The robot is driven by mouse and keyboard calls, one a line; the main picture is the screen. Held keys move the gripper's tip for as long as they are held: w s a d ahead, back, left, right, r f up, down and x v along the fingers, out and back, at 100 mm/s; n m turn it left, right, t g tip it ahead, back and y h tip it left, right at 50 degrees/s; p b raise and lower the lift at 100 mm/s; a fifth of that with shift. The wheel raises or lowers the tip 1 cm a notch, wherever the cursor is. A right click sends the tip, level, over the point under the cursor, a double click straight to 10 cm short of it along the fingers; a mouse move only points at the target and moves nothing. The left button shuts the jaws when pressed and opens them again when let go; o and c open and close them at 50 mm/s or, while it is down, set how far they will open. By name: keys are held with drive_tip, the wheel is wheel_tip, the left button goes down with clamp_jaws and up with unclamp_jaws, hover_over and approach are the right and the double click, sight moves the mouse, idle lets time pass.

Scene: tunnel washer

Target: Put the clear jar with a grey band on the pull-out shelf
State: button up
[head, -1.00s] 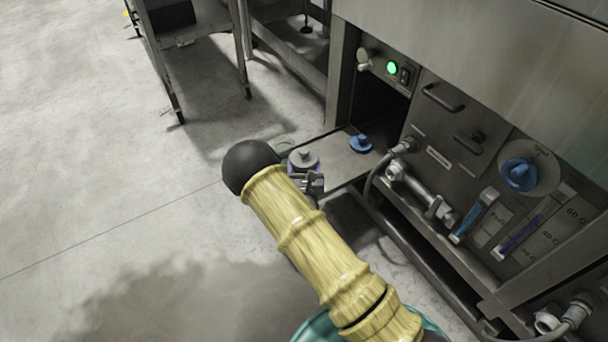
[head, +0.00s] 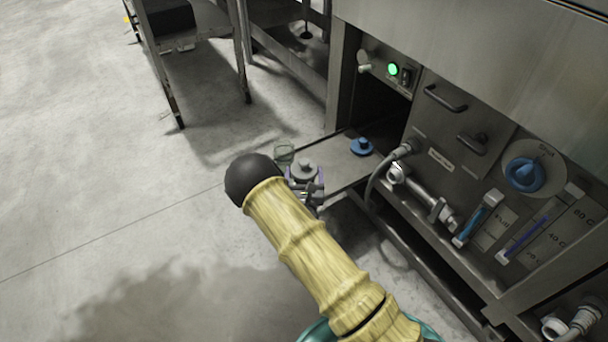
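A small clear, greenish jar (head: 284,152) shows just beyond the black ball of my arm, by the outer end of the pull-out shelf (head: 343,172). No grey band can be made out on it, and I cannot tell whether it stands on the shelf or is held. The flat metal shelf juts out of the dark opening in the machine. Part of my gripper (head: 313,191) shows at the shelf's outer end, beside a grey-topped container with a purplish body. My arm hides most of the gripper, so its fingers and any grip are unclear.
The grey-topped container (head: 304,169) is near the shelf's outer end. A blue-knobbed item (head: 361,146) sits farther in, close to the opening. A hose (head: 378,180) and pipe fittings lie right of the shelf. Bare shelf shows between the two items. Open floor lies left.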

idle(0.3)
drive_tip(key=shift+s+r, duration=0.15)
drive_tip(key=s+p, duration=0.2)
drive_tip(key=s, duration=0.2)
drive_tip(key=s+p, duration=0.2)
drive_tip(key=s, duration=0.2)
drive_tip(key=s+p, duration=0.2)
drive_tip(key=s, duration=0.1)
drive_tip(key=shift+s+d, duration=0.25)
drive_tip(key=shift+s, duration=0.15)
